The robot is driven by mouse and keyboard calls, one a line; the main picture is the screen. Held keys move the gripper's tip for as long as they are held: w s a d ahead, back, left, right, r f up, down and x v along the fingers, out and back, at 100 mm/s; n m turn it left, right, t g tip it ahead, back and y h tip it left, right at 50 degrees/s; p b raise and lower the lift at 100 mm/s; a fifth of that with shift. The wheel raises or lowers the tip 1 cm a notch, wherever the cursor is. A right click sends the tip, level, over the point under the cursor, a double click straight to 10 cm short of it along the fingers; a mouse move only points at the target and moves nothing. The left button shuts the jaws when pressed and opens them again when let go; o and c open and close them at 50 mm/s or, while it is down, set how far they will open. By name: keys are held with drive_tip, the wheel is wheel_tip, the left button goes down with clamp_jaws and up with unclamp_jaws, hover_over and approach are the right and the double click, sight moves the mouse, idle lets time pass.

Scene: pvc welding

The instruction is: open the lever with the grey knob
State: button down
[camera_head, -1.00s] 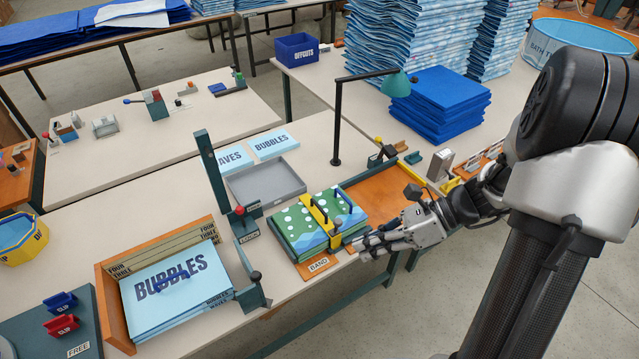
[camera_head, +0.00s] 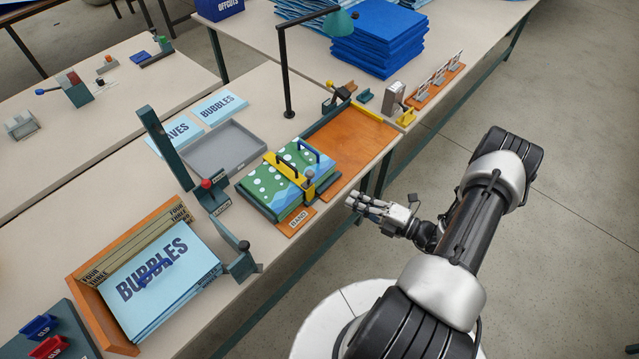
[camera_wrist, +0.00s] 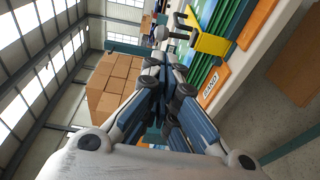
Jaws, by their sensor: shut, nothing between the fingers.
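A lever with a grey knob (camera_head: 309,175) stands at the front end of a yellow clamp bar (camera_head: 287,167). The bar lies across a green and blue stack of sheets (camera_head: 268,185) beside the BAND label (camera_head: 298,221). In the wrist view the grey knob (camera_wrist: 161,33) shows next to the yellow bar (camera_wrist: 211,43), beyond the fingertips. My gripper (camera_head: 352,201) is shut and empty, off the table's front edge to the right of the BAND label. It is apart from the lever. In the wrist view its fingers (camera_wrist: 166,82) are together.
A red-knobbed lever (camera_head: 207,184) and a dark-knobbed post (camera_head: 244,246) stand to the left. An orange board (camera_head: 352,150) lies right of the stack. A lamp (camera_head: 288,80) stands behind. Open floor (camera_head: 440,150) surrounds my arm.

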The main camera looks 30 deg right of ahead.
sight(309, 176)
drive_tip(key=b+x, duration=0.1)
drive_tip(key=x, duration=1)
drive_tip(key=shift+w+a, duration=0.25)
drive_tip(key=shift+w+r, duration=0.1)
drive_tip(key=shift+w+a+r+g+p, duration=0.4)
drive_tip(key=shift+w+g+p, duration=0.2)
drive_tip(key=shift+p, duration=0.1)
drive_tip(key=shift+w, duration=0.25)
drive_tip(key=shift+s, duration=0.1)
